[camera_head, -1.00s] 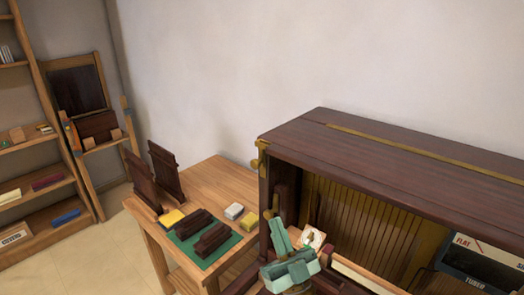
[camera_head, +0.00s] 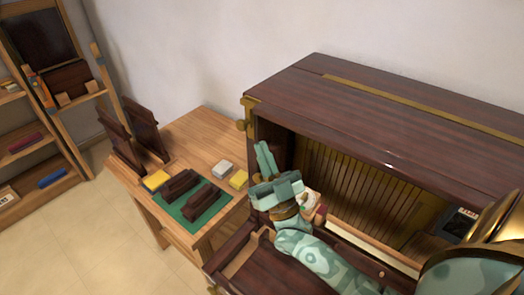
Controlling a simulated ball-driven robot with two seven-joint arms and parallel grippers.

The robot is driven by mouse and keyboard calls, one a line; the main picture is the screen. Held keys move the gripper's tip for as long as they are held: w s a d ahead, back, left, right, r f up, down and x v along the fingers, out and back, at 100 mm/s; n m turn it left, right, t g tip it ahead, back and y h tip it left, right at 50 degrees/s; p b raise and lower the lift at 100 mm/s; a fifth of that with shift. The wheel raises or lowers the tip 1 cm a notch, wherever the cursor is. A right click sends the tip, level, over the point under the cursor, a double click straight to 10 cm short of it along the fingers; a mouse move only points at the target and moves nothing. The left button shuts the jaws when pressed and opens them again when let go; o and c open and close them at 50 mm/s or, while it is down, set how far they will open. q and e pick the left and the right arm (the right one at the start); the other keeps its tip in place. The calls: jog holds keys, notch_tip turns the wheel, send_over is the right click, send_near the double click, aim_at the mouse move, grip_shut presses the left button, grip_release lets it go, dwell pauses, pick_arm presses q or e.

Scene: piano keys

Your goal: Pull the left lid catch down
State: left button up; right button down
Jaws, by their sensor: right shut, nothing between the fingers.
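The upright piano (camera_head: 310,92) has an open front. A small brass catch (camera_head: 243,125) sits at its upper left corner, just under the lid's edge, and looks unobstructed. My right gripper (camera_head: 265,156) is pale green and points up inside the left end of the opening, to the right of and a little below the catch. Its fingers are together, with nothing seen between them, and they look apart from the catch. My left gripper is not in view.
A wooden table (camera_head: 207,135) stands left of the piano, with a green mat (camera_head: 203,218), dark wooden blocks and small yellow and white boxes. Shelves (camera_head: 45,150) are at far left. The piano's left side wall is close to my right gripper.

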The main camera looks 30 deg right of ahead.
aim_at(252, 121)
jog(key=p+x, duration=0.1)
jog(key=x, duration=0.7)
jog(key=f, duration=0.1)
jog(key=w+f, duration=0.1)
jog(key=f+b, duration=0.1)
jog(key=f, duration=0.1)
jog(key=shift+w, duration=0.3)
notch_tip(252, 121, down, 3)
jog(key=shift+b, duration=1.05)
